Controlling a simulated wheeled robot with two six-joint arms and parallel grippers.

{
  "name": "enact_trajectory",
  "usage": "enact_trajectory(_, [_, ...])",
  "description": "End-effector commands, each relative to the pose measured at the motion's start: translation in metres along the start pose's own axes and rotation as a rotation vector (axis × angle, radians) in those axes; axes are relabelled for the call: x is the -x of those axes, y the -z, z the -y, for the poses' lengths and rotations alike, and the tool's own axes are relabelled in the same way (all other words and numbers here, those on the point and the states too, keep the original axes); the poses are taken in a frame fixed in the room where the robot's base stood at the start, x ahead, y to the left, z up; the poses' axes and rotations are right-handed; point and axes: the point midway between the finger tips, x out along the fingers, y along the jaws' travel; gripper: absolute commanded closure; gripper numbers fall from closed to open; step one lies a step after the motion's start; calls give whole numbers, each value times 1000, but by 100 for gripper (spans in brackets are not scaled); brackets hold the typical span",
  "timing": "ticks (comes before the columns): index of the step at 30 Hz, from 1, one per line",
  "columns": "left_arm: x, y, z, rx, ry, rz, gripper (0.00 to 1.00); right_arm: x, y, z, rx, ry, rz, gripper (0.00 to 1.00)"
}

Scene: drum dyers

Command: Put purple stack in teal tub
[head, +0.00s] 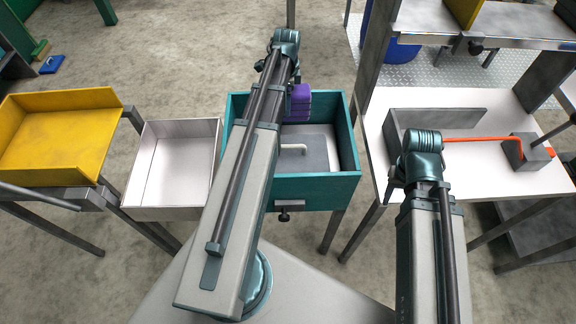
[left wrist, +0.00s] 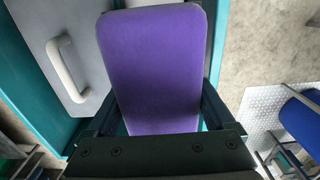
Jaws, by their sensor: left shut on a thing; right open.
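The purple stack (head: 300,103) shows in the head view beside my left arm, over the back part of the teal tub (head: 315,189). In the left wrist view the purple stack (left wrist: 155,65) fills the space between the fingers of my left gripper (left wrist: 157,118), which is shut on it. The tub's teal wall runs behind it there. Whether the stack touches the tub I cannot tell. My left arm hides the left gripper in the head view. My right gripper (head: 420,170) is at the right table's front left; it is open, its fingers hard to make out.
A grey slab with a white handle (head: 292,148) lies inside the tub. A white tray (head: 172,200) and a yellow tray (head: 55,145) stand to the left. The right table holds a grey angled block (head: 440,121), an orange rod (head: 475,139) and a grey block (head: 528,151).

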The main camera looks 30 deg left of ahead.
Motion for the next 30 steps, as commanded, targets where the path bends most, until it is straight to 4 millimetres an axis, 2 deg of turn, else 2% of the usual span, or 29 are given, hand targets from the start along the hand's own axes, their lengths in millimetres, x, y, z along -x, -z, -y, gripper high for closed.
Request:
enact_trajectory(1, [-12,0,0,0,0,0,90,-12,1,1,0,0,0,50])
enact_trajectory(3, [-17,0,0,0,0,0,90,-17,1,2,0,0,0,50])
enact_trajectory(13, [-22,0,0,0,0,0,90,-22,1,2,0,0,0,50])
enact_trajectory(17, [-30,0,0,0,0,0,90,-30,2,3,0,0,0,50])
enact_trajectory(27, [-79,0,0,0,0,0,90,-79,5,8,0,0,0,50])
enact_trajectory(30, [-86,0,0,0,0,0,90,-85,5,8,0,0,0,50])
